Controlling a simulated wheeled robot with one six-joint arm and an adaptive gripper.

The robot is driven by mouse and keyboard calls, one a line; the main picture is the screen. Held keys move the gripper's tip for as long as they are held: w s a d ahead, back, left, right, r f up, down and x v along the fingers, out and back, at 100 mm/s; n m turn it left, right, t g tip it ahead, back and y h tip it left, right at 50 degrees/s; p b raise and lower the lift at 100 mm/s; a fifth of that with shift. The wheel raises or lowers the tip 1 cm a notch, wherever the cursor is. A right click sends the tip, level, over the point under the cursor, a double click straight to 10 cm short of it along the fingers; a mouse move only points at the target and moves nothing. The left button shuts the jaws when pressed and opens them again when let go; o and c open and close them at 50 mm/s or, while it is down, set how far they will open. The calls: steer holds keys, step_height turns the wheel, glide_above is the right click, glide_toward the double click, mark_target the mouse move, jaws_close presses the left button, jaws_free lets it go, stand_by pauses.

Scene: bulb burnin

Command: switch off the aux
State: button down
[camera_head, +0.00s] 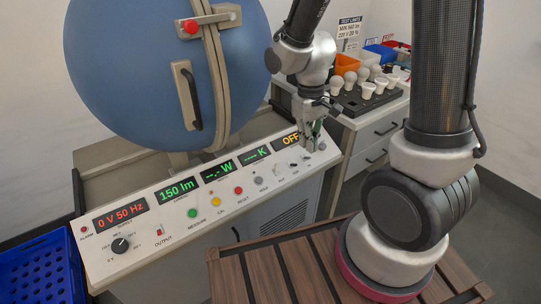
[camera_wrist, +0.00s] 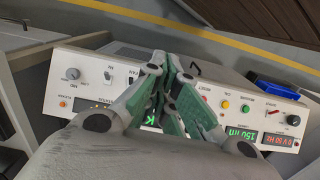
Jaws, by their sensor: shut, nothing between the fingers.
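The long sloped control panel (camera_head: 135,232) has a row of lit displays and controls. The small labels are hard to read, and I cannot tell the lever positions. An orange display (camera_head: 290,139) reads OFF. My gripper (camera_head: 310,148) is shut and empty, over the panel's right end. In the wrist view its fingertips (camera_wrist: 164,62) are together beside the toggles; contact is unclear.
A large blue sphere (camera_head: 120,75) stands behind the panel. Left along the panel are a green button (camera_head: 192,212), a red button (camera_head: 239,190) and a voltage knob (camera_head: 120,245). A blue crate (camera_head: 42,272) stands at lower left. Bulbs sit on a black tray (camera_head: 350,100) behind.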

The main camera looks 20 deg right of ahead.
steer(key=w+a+f+t, duration=0.1)
steer(key=w+a+f, duration=0.25)
steer(key=f, duration=0.25)
steer(key=t+y, duration=0.2)
steer(key=t, duration=0.1)
glide_toward(270, 161)
steer(key=a+v, duration=0.1)
steer(key=v, duration=0.3)
steer(key=shift+n, duration=0.3)
steer(key=x, duration=1)
steer(key=shift+d, duration=0.3)
